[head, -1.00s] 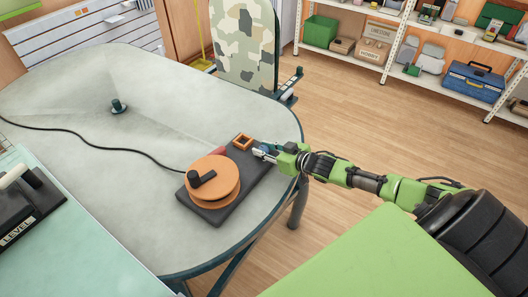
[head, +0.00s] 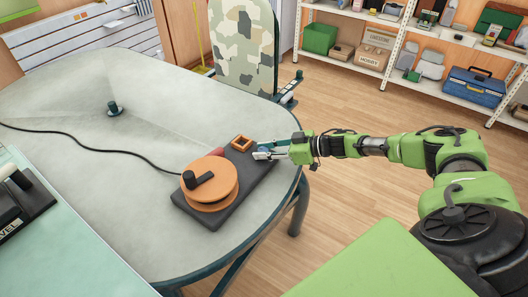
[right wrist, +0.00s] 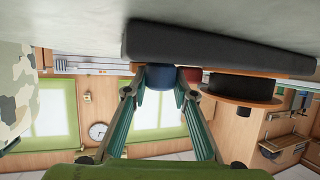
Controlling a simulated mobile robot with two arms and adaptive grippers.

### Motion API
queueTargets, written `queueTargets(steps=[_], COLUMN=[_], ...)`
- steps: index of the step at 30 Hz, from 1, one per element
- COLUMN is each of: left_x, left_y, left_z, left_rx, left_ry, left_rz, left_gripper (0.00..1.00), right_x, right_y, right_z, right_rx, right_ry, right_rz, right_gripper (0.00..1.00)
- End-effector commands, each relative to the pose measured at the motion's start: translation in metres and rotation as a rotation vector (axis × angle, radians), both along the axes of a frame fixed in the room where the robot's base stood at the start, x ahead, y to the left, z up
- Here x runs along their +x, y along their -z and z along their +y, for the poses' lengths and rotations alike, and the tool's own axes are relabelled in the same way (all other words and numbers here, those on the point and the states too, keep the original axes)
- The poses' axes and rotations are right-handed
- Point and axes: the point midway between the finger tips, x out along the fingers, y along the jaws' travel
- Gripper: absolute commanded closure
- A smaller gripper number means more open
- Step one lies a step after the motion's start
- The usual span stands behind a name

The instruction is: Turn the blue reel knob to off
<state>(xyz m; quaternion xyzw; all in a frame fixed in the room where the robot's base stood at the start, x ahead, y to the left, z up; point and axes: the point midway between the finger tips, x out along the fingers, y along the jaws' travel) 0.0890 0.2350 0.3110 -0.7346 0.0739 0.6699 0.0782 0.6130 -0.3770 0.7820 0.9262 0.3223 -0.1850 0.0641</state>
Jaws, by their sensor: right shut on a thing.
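The reel unit has a dark base (head: 215,218) lying on the grey table, with an orange reel (head: 212,190) with a black handle on it. My right gripper (head: 263,152) is at the far right part of the base. In the right wrist view, which is upside down, the blue knob (right wrist: 161,78) sits between my fingertips, and they are shut on it. Its markings and setting cannot be read. In the head view my fingers mostly hide the knob. My left gripper is out of view.
An orange square frame (head: 241,143) and a red part (head: 216,153) sit beside the gripper on the base. A black cable (head: 95,149) runs left across the grey table (head: 70,95). A camouflage board (head: 243,50) stands behind. The table's left middle is mostly clear.

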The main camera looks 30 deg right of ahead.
Motion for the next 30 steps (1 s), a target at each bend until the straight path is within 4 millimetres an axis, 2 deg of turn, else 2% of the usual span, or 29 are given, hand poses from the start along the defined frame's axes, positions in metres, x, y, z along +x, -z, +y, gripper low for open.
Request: queueTargets(steps=[21, 22, 23, 30], left_x=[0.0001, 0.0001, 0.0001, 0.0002], left_y=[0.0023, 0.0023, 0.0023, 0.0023], left_z=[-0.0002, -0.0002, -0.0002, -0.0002], left_rx=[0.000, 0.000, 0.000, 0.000], left_ry=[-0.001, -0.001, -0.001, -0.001], left_rz=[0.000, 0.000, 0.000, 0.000], left_gripper=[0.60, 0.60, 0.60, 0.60], right_x=[0.0017, 0.0017, 0.0016, 0.0009], right_y=[-0.0020, -0.0020, -0.0020, -0.0010], right_z=[-0.0004, -0.0004, -0.0004, 0.0001], right_rx=[0.000, 0.000, 0.000, 0.000], right_ry=[-0.053, -0.053, -0.053, -0.054], right_rz=[-0.005, -0.005, -0.005, -0.003], right_gripper=[0.97, 0.67, 0.60, 0.57])
